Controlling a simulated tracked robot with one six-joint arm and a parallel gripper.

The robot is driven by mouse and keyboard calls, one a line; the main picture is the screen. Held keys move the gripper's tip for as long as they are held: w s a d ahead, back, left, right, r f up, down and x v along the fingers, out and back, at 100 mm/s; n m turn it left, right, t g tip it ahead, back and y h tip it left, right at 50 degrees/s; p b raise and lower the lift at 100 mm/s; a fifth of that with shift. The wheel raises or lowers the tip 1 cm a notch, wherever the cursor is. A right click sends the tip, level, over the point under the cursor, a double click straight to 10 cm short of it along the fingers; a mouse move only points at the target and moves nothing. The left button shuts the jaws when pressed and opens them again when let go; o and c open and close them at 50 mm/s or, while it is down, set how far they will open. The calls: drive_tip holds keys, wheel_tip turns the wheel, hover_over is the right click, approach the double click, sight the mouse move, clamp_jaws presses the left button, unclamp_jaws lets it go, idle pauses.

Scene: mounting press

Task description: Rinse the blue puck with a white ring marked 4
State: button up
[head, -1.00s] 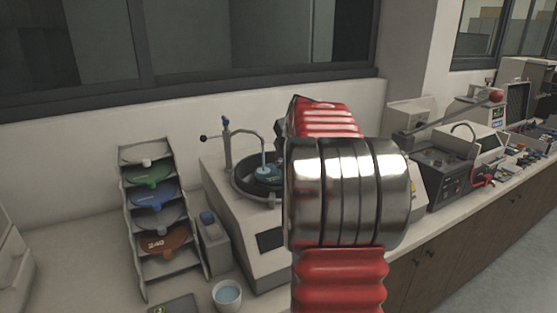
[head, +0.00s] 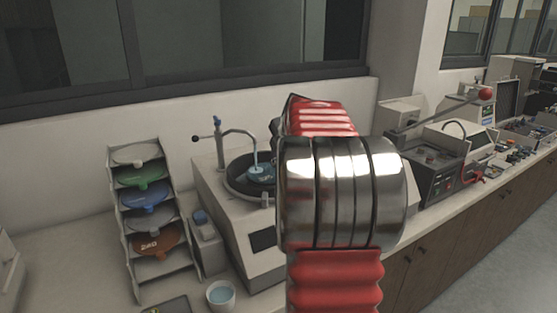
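I cannot make out a blue puck with a white ring marked 4. A curved tap (head: 240,134) stands over a round dark basin (head: 236,187) on a pale machine. A blue disc shows under the spout, partly hidden by my arm. My red and metal arm fills the middle of the view, and my gripper is hidden behind it. Several small coloured pieces (head: 508,148) lie on the counter at the far right, too small to read.
A tiered rack (head: 127,228) of coloured discs stands at the left. A press with a red-knobbed lever (head: 438,110) stands to the right.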

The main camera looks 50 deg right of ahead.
drive_tip(key=shift+s+r, duration=0.1)
drive_tip(key=s+r, duration=0.2)
drive_tip(key=r, duration=0.2)
drive_tip(key=shift+s+d+r, duration=0.3)
drive_tip(key=shift+s+r, duration=0.1)
idle(0.5)
idle(0.4)
drive_tip(key=shift+s+a+r+n+g+h, duration=0.15)
drive_tip(key=shift+s+r+n+g+h, duration=0.25)
drive_tip(key=shift+g, duration=0.85)
drive_tip(key=shift+s+a+r+n+g+h, duration=0.15)
drive_tip(key=shift+s+r+n+g+h, duration=0.3)
drive_tip(key=shift+g, duration=0.85)
drive_tip(key=shift+s+a+r+n+g+h, duration=0.2)
drive_tip(key=shift+s+g, duration=0.35)
drive_tip(key=shift+g, duration=0.7)
